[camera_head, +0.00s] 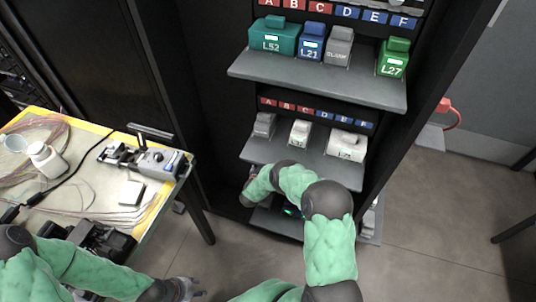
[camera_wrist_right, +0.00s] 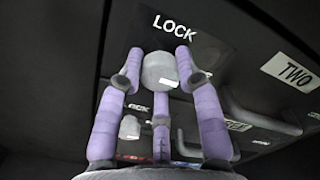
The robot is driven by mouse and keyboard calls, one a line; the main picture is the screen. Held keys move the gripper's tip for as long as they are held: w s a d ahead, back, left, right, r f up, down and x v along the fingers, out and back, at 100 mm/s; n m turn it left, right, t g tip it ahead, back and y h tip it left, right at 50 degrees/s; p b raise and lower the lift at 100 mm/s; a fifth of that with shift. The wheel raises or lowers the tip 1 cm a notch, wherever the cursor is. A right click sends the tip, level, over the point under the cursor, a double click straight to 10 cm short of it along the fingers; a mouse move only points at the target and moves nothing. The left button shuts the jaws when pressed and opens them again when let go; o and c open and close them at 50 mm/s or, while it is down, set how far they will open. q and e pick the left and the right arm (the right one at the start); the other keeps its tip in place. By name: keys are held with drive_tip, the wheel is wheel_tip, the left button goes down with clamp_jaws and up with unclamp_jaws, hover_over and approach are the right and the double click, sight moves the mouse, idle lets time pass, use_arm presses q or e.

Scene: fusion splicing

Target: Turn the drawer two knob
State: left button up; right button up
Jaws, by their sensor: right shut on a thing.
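The drawer two knob (camera_wrist_right: 160,70) is a grey, rounded knob under the white word LOCK on a dark panel in the right wrist view. A white TWO label (camera_wrist_right: 292,72) is to its right. The purple fingers of my right gripper (camera_wrist_right: 160,85) surround the knob and are shut on it. In the head view my right arm reaches low into the cabinet, and its gripper is largely hidden there. My left gripper (camera_head: 190,289) is at the bottom of the head view, empty, with its fingers spread apart, away from the cabinet.
A drawer handle (camera_wrist_right: 262,118) sticks out right of the knob. Shelves above my right arm hold coloured boxes such as the teal L52 box (camera_head: 274,40). A table (camera_head: 160,208) at the left carries a splicing device (camera_head: 160,160), cables and a white bottle (camera_head: 46,157).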

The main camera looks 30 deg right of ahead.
drive_tip(key=shift+s+d+f, duration=0.15)
drive_tip(key=shift+s+d, duration=0.05)
drive_tip(key=shift+d, duration=0.05)
drive_tip(key=o, duration=1.1)
drive_tip(key=shift+o, duration=0.2)
drive_tip(key=v, duration=1.2)
drive_tip(key=shift+w, duration=0.1)
